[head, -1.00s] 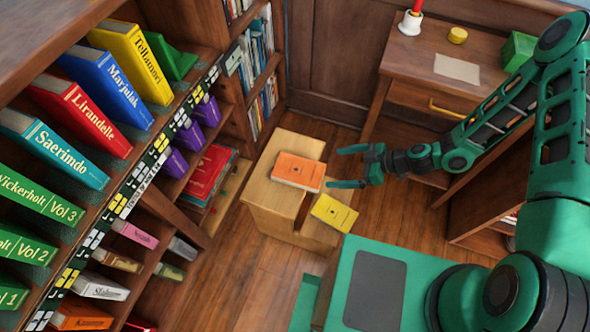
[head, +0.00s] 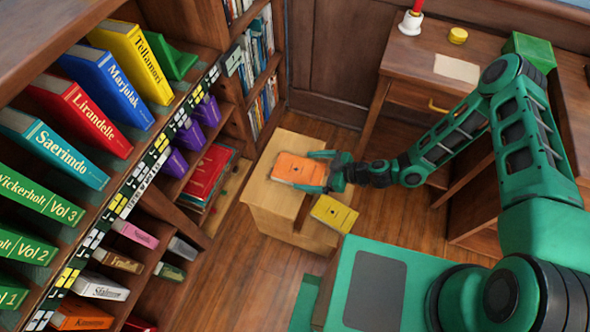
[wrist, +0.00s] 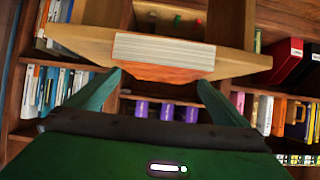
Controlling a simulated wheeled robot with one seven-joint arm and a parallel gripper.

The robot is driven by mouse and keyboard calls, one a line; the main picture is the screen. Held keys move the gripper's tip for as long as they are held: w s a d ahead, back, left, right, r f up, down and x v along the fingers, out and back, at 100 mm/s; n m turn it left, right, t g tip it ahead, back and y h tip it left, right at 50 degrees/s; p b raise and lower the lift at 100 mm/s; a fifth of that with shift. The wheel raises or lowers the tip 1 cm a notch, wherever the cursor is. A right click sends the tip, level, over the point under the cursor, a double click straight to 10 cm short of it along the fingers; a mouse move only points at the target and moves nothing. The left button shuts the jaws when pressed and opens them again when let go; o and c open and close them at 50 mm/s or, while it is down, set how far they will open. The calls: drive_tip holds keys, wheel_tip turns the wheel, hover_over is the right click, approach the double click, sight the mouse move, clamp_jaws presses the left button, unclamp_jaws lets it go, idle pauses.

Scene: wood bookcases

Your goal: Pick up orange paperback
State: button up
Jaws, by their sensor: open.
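The orange paperback (head: 298,168) lies flat on top of a light wooden step stool (head: 262,195). In the wrist view the paperback (wrist: 163,52) is straight ahead, with its pale page edges and orange cover showing. My gripper (head: 313,172) is open at the right end of the paperback, one finger near its far corner and one near its near corner. In the wrist view the fingers (wrist: 160,82) point at the two ends of the paperback's near edge. I cannot tell whether they touch it.
A yellow book (head: 334,213) lies on the stool's lower part, just below my gripper. A tall bookcase (head: 150,160) with many books fills the left side. A wooden desk (head: 400,65) stands at the back right. Wood floor is open between them.

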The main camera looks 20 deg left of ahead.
sight(299, 169)
drive_tip(key=x, duration=0.4)
drive_tip(key=shift+w+f, duration=0.1)
drive_tip(key=c, duration=1.2)
